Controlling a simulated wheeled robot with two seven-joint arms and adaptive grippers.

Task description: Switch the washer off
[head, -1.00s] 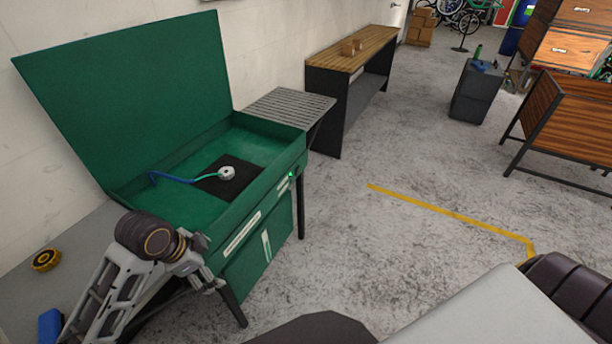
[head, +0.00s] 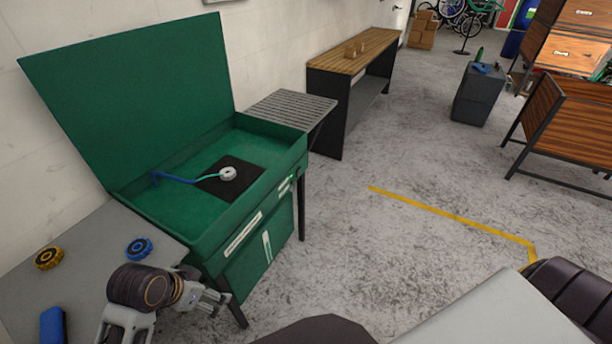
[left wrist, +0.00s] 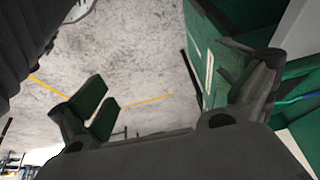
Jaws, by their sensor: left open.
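The green parts washer (head: 205,247) stands against the wall with its lid (head: 130,95) raised. A round grey nozzle (head: 228,174) on a blue and green hose rests on a black mat in its basin. A small light-coloured control area (head: 287,187) is at the right end of the front panel; its details are too small to read. My left gripper (head: 217,299) is open and empty, low in front of the washer's left end, apart from the control area. In the left wrist view my open fingers (left wrist: 172,92) flank bare floor, with the green washer at the right. My right gripper is not in view.
A grey bench (head: 90,265) at the left holds a yellow round part (head: 49,258), a blue round part (head: 139,248) and a blue object (head: 52,325). A wooden-topped workbench (head: 352,50) stands beyond the washer. The floor (head: 400,240) to the right is clear.

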